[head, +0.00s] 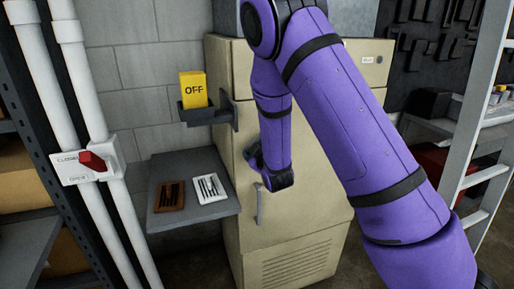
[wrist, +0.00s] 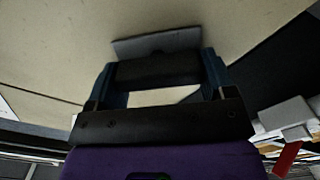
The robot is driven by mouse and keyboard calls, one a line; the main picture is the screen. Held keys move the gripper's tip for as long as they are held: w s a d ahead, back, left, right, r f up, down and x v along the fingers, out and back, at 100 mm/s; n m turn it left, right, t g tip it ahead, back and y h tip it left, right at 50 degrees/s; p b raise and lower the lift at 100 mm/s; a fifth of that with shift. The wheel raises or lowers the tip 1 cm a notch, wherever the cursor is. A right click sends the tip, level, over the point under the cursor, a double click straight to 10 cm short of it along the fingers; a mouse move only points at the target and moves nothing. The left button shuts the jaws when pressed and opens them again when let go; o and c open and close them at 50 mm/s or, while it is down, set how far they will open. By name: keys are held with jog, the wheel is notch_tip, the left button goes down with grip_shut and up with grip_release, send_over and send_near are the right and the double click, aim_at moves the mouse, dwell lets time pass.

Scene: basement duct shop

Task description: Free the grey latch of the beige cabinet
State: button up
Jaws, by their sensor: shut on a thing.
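The beige cabinet (head: 305,232) stands in the middle of the head view, with my purple arm across its front. A slim grey upright piece (head: 260,206) shows on its door, just below my wrist. In the wrist view a flat grey piece, seemingly the grey latch (wrist: 150,43), lies against the beige surface at my fingertips. My gripper (wrist: 158,62) is shut on it, with one dark blue finger on each side. My wrist hides the grip in the head view, and I cannot tell whether the two grey pieces are one.
A yellow OFF block (head: 193,89) sits in a dark holder beside the cabinet. A grey shelf (head: 165,222) below holds a brown and a white slotted piece. White pipes with a red valve handle (head: 93,161) stand at left. A pale ladder (head: 487,150) stands at right.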

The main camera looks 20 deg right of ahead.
jog(key=n, duration=0.4)
jog(key=shift+a+f+n, duration=0.15)
jog(key=shift+n, duration=0.15)
jog(key=shift+f+n, duration=0.2)
jog(key=shift+n, duration=2.1)
jog(key=o, duration=0.9)
jog(key=s, duration=1)
jog(key=shift+s, duration=0.4)
